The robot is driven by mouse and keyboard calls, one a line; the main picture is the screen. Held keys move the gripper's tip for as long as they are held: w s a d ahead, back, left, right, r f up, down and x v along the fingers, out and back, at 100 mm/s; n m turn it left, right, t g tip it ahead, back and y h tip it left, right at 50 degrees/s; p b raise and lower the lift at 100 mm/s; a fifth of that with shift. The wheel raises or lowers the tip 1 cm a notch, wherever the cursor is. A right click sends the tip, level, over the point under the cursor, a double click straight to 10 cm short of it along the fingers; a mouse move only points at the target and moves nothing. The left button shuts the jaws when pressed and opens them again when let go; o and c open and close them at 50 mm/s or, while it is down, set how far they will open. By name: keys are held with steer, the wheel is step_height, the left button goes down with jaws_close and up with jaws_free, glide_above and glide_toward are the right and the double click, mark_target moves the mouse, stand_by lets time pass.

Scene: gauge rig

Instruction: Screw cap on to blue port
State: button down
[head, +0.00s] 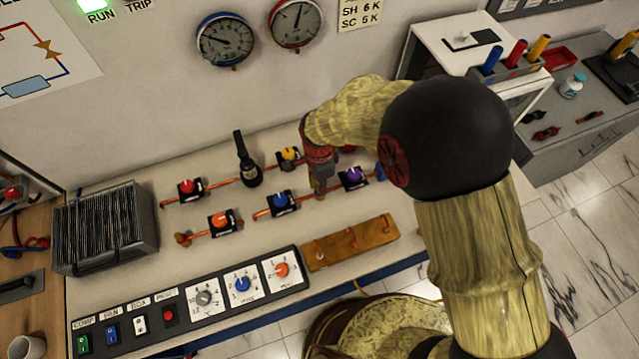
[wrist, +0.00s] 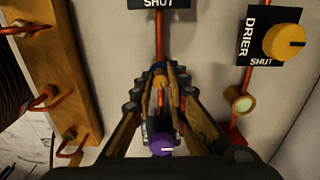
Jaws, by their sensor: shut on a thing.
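My gripper (head: 320,188) points down at the panel between a blue knob valve (head: 280,201) and a purple knob valve (head: 353,176) in the head view. In the wrist view my gripper (wrist: 160,88) is shut on a small orange-brown piece (wrist: 160,80), which looks like the cap. The piece sits over the line of the copper pipe (wrist: 159,35). My fingers hide its lower end, so I cannot tell whether it touches a port. No blue port shows clearly. The purple knob (wrist: 161,144) lies close below my fingers in the wrist view.
The yellow drier knob (wrist: 285,41) and a round sight glass (wrist: 241,103) are to the right in the wrist view. A wooden block (head: 350,243) with copper hooks lies in front of the valves. A black upright tool (head: 246,162) stands behind them.

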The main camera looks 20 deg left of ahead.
steer(key=shift+m, duration=0.8)
steer(key=shift+m, duration=1.4)
steer(key=c, duration=1.9)
jaws_free()
steer(key=shift+o, duration=0.7)
steer(key=o, duration=0.4)
steer(key=shift+r, duration=0.1)
